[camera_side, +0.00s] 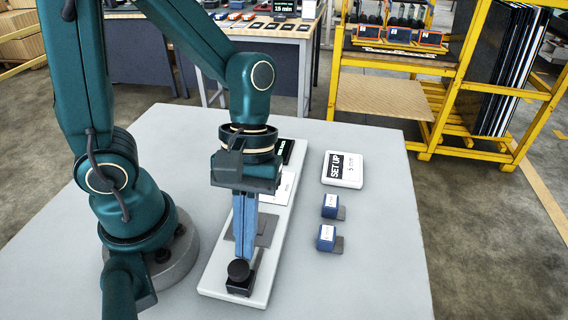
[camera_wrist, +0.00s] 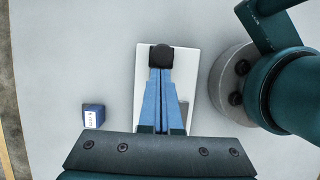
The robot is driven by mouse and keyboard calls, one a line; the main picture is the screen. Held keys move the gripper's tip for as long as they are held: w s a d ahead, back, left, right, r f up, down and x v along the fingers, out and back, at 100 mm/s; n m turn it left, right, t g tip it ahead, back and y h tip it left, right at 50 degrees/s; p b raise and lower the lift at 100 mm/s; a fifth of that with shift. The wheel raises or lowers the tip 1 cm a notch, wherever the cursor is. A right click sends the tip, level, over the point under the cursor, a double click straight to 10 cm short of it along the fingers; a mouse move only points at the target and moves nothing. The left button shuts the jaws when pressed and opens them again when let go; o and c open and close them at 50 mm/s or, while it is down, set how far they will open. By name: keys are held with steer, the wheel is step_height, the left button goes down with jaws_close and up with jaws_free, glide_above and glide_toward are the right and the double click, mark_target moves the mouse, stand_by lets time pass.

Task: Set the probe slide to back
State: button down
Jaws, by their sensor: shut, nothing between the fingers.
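The probe slide is a long white base (camera_side: 280,236) on the grey table. A black block with a round black knob (camera_side: 238,270) sits at the base's near end in the side view. The knob also shows in the wrist view (camera_wrist: 161,56), at the tips of my fingers. My gripper (camera_side: 242,258) is shut and empty, its blue fingers pointing down right beside the knob; I cannot tell whether they touch it. Black and white label panels lie towards the base's far end, partly hidden by my gripper. No "back" marking is readable.
A white "SET UP" tile (camera_side: 343,169) and two small blue blocks with white labels (camera_side: 330,206) (camera_side: 326,238) stand right of the slide. The table's right side is otherwise clear. A yellow rack (camera_side: 450,90) and a workbench stand behind, off the table.

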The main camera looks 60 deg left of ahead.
stand_by(0.4)
steer(key=shift+w+a, duration=0.25)
steer(key=w+a, duration=0.1)
steer(key=w+a+r, duration=0.1)
steer(key=w, duration=0.1)
steer(key=shift+a, duration=0.3)
steer(key=v, duration=0.8)
steer(key=shift+r, duration=0.45)
steer(key=shift+s+r, duration=0.1)
steer(key=shift+s, duration=0.05)
